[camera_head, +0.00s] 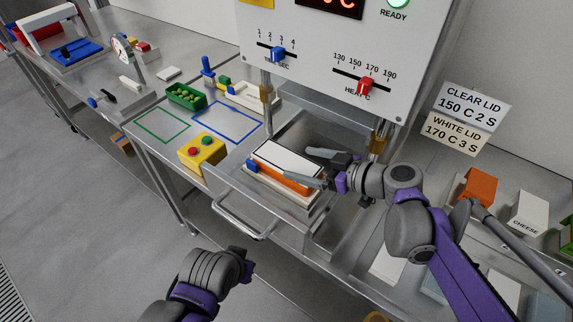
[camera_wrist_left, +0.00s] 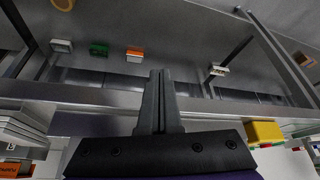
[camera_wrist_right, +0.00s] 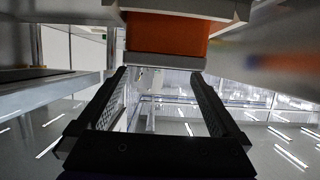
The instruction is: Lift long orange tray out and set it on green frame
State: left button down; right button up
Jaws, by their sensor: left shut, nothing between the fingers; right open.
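The long orange tray (camera_head: 283,179) with a white top (camera_head: 287,158) sits in the pulled-out metal drawer of the sealing machine. My right gripper (camera_head: 322,167) is open at the tray's right end, its fingers close to that end. In the right wrist view the orange tray end (camera_wrist_right: 167,34) is just beyond the open fingertips (camera_wrist_right: 166,78). I cannot tell whether they touch it. The green frame (camera_head: 161,126) is an empty outline on the table to the left. My left gripper (camera_wrist_left: 160,75) is shut and empty, low in front of the table.
A blue frame (camera_head: 227,121) lies beside the green one. A yellow box with red and green buttons (camera_head: 203,153) stands between the frames and the drawer. The drawer handle (camera_head: 240,224) sticks out in front. A green crate (camera_head: 186,96) stands behind the frames.

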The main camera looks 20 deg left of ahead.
aim_at(293, 163)
jog(key=x, duration=0.6)
jog(key=shift+s+f, duration=0.1)
jog(key=shift+f, duration=0.25)
jog(key=shift+d, duration=0.1)
jog(key=c, duration=1.3)
